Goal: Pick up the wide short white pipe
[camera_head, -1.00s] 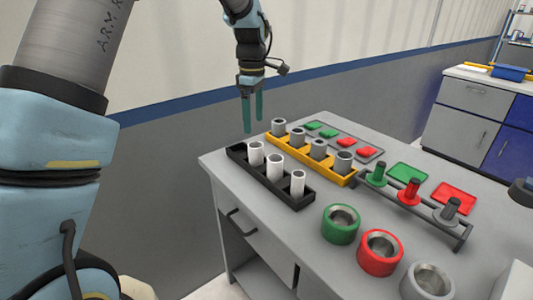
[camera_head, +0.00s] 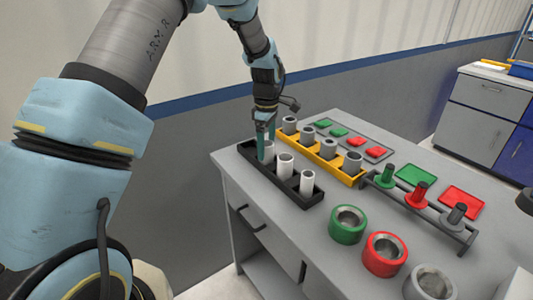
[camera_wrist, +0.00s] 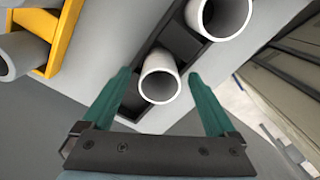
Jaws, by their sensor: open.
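Three white pipes stand upright in a row in a black tray (camera_head: 268,184) on the grey table. The endmost white pipe (camera_head: 267,153) is at the far left of the row; the middle white pipe (camera_head: 285,167) and the nearest white pipe (camera_head: 306,182) follow. Their differences in width and height are hard to judge. My gripper (camera_head: 266,150) is open, pointing down, with its teal fingers at the endmost pipe, partly hiding it. In the wrist view, this pipe's round opening (camera_wrist: 160,77) shows between the two fingers; contact cannot be told. Another white pipe (camera_wrist: 219,17) shows at the top.
A yellow tray (camera_head: 325,161) with several grey pipes stands just behind the black tray. Green (camera_head: 347,225), red (camera_head: 385,254) and grey (camera_head: 430,283) rings sit at the front. A peg rack (camera_head: 418,205) is on the right. Table space before the black tray is clear.

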